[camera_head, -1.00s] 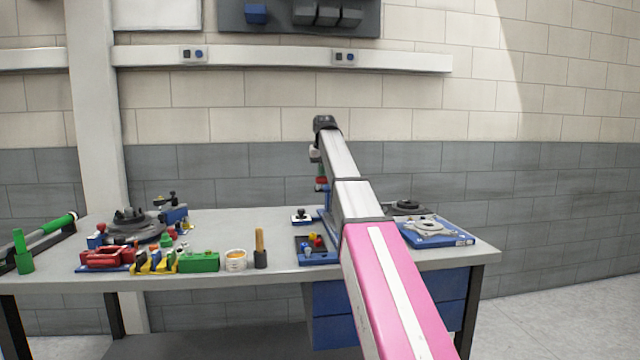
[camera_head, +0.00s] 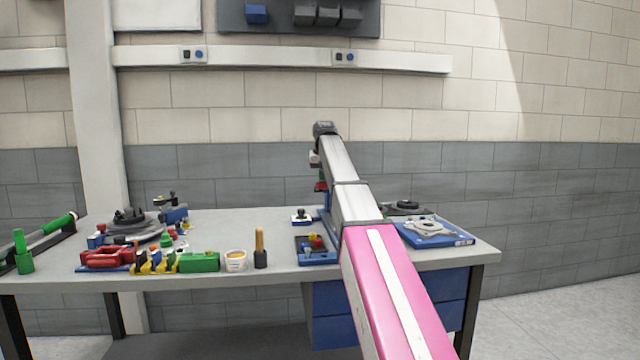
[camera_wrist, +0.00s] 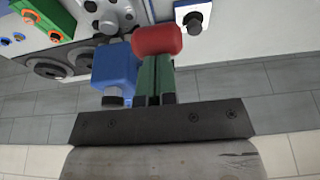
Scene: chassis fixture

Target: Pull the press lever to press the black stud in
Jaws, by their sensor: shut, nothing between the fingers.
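My gripper (camera_wrist: 156,78) shows in the wrist view as two green fingers close together, shut with nothing between them. A red knob (camera_wrist: 157,39), which looks like the press lever's end, is right at the fingertips; I cannot tell whether they touch it. A blue block with a grey end (camera_wrist: 115,70), apparently part of the press, is just left of the fingers. In the head view my gripper (camera_head: 320,174) points down above the red knob (camera_head: 321,187), and my arm hides most of the blue press. I cannot make out the black stud under the press.
A small plate with a black knob (camera_head: 301,215) and a blue tray (camera_head: 318,257) with coloured parts lie near the press. A blue plate with a grey part (camera_head: 437,233) lies to the right. Clamps and fixtures crowd the left; the middle back of the bench (camera_head: 240,225) is clear.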

